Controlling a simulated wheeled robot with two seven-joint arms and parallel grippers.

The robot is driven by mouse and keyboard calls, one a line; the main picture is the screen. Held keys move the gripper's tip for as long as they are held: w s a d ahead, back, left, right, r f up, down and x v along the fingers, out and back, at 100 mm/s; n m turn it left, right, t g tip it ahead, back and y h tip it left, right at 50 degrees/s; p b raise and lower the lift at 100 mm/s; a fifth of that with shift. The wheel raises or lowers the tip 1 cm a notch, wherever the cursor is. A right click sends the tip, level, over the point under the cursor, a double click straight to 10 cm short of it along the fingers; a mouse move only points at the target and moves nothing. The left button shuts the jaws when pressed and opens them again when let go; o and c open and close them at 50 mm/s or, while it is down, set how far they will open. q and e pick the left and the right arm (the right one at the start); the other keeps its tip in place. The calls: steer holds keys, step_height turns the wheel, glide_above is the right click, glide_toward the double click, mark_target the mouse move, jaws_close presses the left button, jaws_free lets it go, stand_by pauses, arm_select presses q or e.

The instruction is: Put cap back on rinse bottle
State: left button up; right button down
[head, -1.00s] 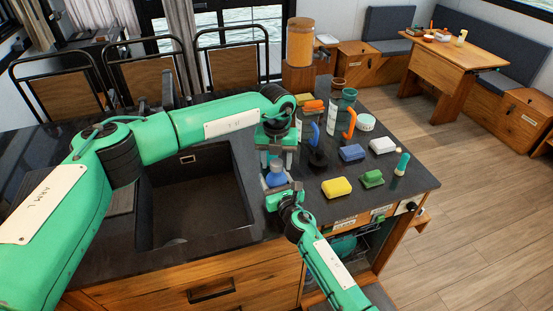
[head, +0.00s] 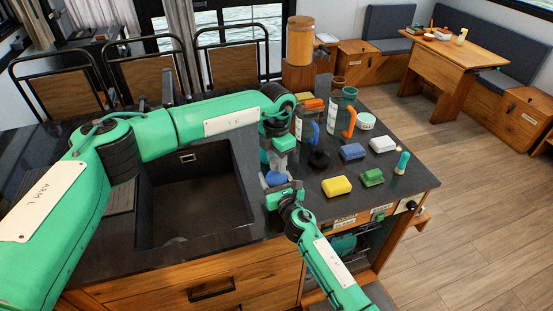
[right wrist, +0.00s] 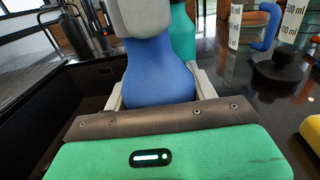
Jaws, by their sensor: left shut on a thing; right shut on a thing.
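The blue rinse bottle (head: 275,179) stands upright near the sink's right edge. It also shows in the right wrist view (right wrist: 158,75), with a finger on either side. My right gripper (head: 281,192) is shut on the bottle's body from the front. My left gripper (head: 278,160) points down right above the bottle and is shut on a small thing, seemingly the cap. Its fingers hide this thing and the bottle's mouth. In the right wrist view, a pale grey part (right wrist: 147,18) covers the bottle's top. I cannot tell whether cap and bottle touch.
The sink (head: 195,190) lies left of the bottle. To the right are a black round item (head: 319,160), a yellow sponge (head: 337,186), a blue sponge (head: 352,152), a green block (head: 372,177) and a teal bottle (head: 402,163).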

arm_select(q)
steer(key=m, duration=0.5)
steer(key=o, duration=1.1)
steer(key=shift+r, duration=0.15)
steer(key=shift+r, duration=2.15)
steer(key=shift+c, duration=0.4)
steer(key=n, duration=0.2)
steer(key=r+n, duration=0.1)
steer(key=n, duration=0.1)
steer(key=r+n, duration=0.1)
steer(key=shift+d+n, duration=0.1)
steer(key=shift+n, duration=0.3)
steer(key=n, duration=0.2)
steer(key=r+n, duration=0.1)
steer(key=n, duration=0.2)
steer(key=shift+r, duration=0.2)
